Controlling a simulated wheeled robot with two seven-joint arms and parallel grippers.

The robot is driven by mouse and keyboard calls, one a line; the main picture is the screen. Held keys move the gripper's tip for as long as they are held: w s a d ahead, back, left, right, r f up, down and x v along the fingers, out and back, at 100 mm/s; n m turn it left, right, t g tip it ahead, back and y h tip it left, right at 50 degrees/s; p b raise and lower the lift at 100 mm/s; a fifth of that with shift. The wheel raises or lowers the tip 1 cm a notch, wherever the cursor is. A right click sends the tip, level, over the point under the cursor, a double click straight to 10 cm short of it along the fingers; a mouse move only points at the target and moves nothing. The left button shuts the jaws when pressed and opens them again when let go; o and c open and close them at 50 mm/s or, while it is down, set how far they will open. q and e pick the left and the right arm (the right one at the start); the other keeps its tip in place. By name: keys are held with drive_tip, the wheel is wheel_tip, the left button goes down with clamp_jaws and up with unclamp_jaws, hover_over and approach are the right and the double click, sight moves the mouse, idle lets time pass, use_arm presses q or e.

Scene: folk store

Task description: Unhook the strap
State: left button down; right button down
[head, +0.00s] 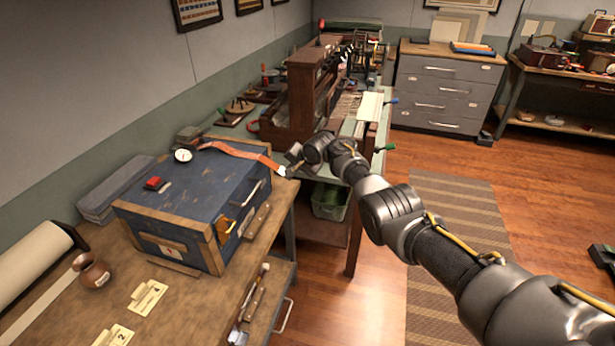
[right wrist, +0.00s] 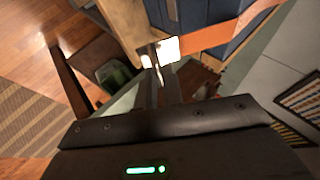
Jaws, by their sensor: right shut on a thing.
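The orange strap (head: 238,151) runs across the back of the blue box's lid (head: 205,178) and out past its right edge. It also shows in the right wrist view (right wrist: 212,38). Its pale end piece (head: 281,171) is off the box, at the tips of my right gripper (head: 288,165). In the right wrist view the fingers (right wrist: 160,68) are shut on this pale end piece (right wrist: 167,50). The strap is stretched between the box and the gripper. The box lid is down. My left gripper is not in view.
A wooden loom (head: 300,95) stands behind my right gripper. A green bin (head: 330,201) is below it.

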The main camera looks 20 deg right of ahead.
drive_tip(key=shift+a+r+g+h+p, duration=0.15)
drive_tip(key=shift+r+g+h, duration=0.1)
drive_tip(key=shift+r, duration=0.3)
drive_tip(key=shift+a+r+g+h+p, duration=0.15)
drive_tip(key=shift+r+g, duration=0.1)
drive_tip(key=shift+r, duration=0.25)
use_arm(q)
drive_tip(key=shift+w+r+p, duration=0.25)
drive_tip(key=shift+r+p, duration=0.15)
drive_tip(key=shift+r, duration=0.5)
use_arm(e)
drive_tip(key=shift+w+d+r+n+h, duration=0.1)
drive_tip(key=shift+r+n+h, duration=0.25)
drive_tip(key=shift+r, duration=0.9)
drive_tip(key=c, duration=1.5)
unclamp_jaws()
drive_tip(key=shift+w, duration=0.15)
drive_tip(key=shift+c, duration=0.2)
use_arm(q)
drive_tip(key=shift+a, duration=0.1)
use_arm(e)
drive_tip(key=shift+d, duration=0.1)
